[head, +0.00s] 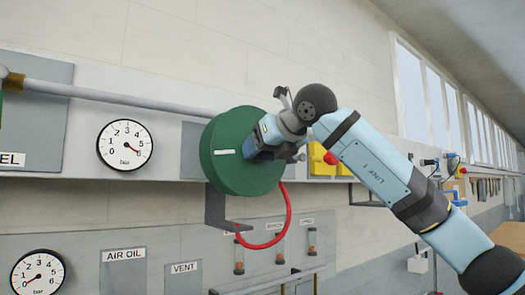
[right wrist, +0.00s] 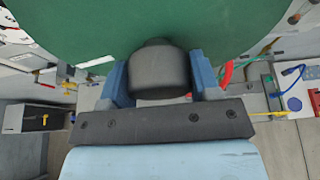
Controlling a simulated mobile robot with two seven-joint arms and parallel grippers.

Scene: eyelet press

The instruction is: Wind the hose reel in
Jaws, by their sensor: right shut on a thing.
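The hose reel (head: 228,172) is a green drum on the wall panel, with a white mark on its face. A red hose (head: 287,215) hangs from its lower right and curves back left to a dark bracket below. My right gripper (head: 257,143) is at the reel's front face, on its right half. In the right wrist view, the blue fingers are shut on a black knob (right wrist: 158,70), in front of the green reel face (right wrist: 110,22). The gripper hides the knob in the head view. My left gripper is not in view.
A pressure gauge (head: 125,145) is left of the reel, and another (head: 38,274) sits lower left. A grey pipe (head: 120,97) runs to the reel's upper left. A yellow box (head: 321,160) with a red knob is close on the right, behind my arm.

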